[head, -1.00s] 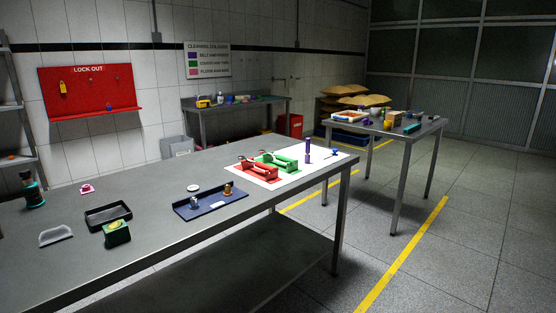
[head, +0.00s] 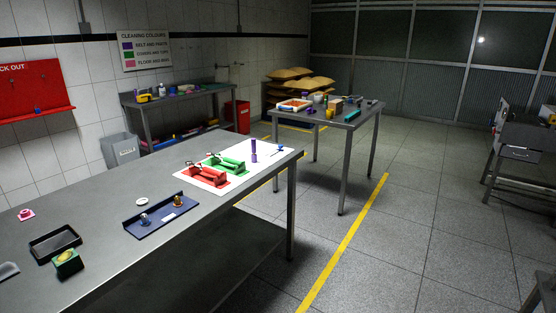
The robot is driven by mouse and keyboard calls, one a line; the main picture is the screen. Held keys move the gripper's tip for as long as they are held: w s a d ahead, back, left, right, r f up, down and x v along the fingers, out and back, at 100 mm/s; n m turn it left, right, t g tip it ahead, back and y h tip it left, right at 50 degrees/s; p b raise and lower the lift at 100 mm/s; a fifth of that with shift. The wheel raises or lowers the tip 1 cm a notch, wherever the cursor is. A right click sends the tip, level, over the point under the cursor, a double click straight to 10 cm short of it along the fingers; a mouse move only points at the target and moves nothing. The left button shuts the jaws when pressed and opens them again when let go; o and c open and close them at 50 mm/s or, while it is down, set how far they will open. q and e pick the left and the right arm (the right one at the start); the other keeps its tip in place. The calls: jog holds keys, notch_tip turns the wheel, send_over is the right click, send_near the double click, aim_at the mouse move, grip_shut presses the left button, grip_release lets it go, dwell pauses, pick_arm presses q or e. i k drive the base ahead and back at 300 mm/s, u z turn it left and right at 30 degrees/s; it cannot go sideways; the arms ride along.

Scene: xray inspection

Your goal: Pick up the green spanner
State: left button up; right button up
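I cannot make out a green spanner for certain at this distance. A green tool holder (head: 226,166) lies on a white mat (head: 247,151) at the far end of the near table, beside a red one (head: 203,178). Small tools seem to rest at both, too small to tell apart. A green-teal long item (head: 353,114) lies on the farther table, also too small to identify. Neither of my grippers is in view.
The near steel table (head: 105,206) holds a blue tray (head: 161,215), a black tray (head: 55,243) and a green box (head: 67,263). A farther table (head: 345,123) stands beyond, with a wall bench (head: 190,96) behind.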

aim_at(228, 160)
jog(key=z, duration=0.6)
jog(key=i, duration=2.65)
jog(key=u, duration=3.25)
